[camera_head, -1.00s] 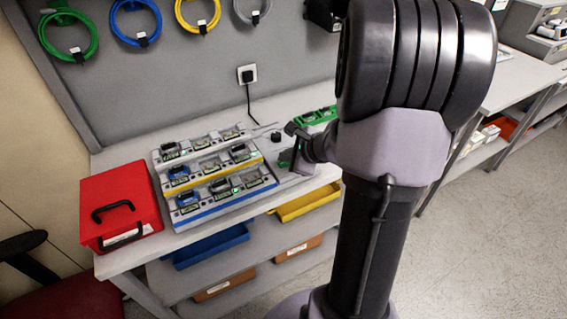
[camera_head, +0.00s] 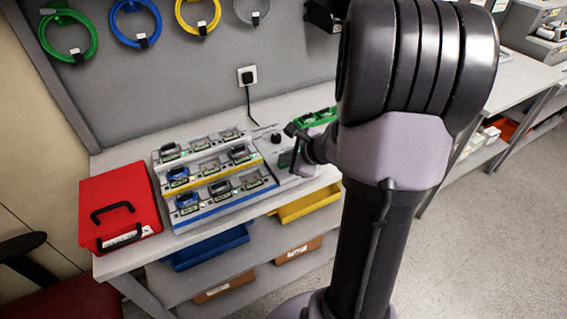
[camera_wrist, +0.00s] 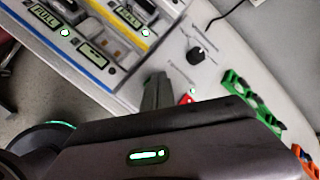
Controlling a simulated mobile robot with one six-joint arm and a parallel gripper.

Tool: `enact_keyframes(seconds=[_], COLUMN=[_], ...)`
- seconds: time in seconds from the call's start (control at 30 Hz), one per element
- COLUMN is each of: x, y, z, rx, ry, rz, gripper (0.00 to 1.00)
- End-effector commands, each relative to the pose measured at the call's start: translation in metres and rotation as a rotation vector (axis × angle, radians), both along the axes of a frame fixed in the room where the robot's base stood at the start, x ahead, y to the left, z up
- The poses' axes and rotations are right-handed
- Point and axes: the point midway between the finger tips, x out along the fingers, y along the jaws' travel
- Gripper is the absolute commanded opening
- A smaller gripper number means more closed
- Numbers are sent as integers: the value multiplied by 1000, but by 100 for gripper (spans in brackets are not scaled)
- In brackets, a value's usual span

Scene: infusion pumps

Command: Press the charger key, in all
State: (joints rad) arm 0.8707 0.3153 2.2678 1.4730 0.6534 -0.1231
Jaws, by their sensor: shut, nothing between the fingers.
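The charger (camera_head: 228,203) is a stepped grey rack on the bench with blue and yellow stripes and several dark units in its bays. In the wrist view its displays (camera_wrist: 43,15) read FULL beside small lit lamps (camera_wrist: 64,32). The grey panel at its right end bears a black knob (camera_head: 276,138), which also shows in the wrist view (camera_wrist: 196,55). A small red key (camera_wrist: 187,98) is partly hidden by my gripper. My gripper (camera_wrist: 156,90) is shut and empty, its tip just left of the red key. Whether it touches anything is unclear. In the head view my gripper (camera_head: 296,158) is over the panel.
A red case (camera_head: 118,190) stands left of the charger. Green holders (camera_head: 318,117) lie behind my gripper, and an orange one (camera_wrist: 306,160) shows in the wrist view. A wall socket (camera_head: 247,76) with a cable is behind. Blue (camera_head: 210,247) and yellow bins (camera_head: 308,205) sit below.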

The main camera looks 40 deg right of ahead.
Motion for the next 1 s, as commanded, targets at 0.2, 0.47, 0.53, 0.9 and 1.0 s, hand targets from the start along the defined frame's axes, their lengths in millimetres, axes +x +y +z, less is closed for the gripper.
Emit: enact_keyframes(seconds=[0.2,0.47,0.53,0.9,1.0], x=[0,0,0,0,0], y=[0,0,0,0,0], z=[13,12,15,52,61], rx=[-1,-1,-1,-1,-1], ry=[-1,-1,-1,-1,-1], rz=[0,0,0,0,0], gripper=[0,0,0,0,0])
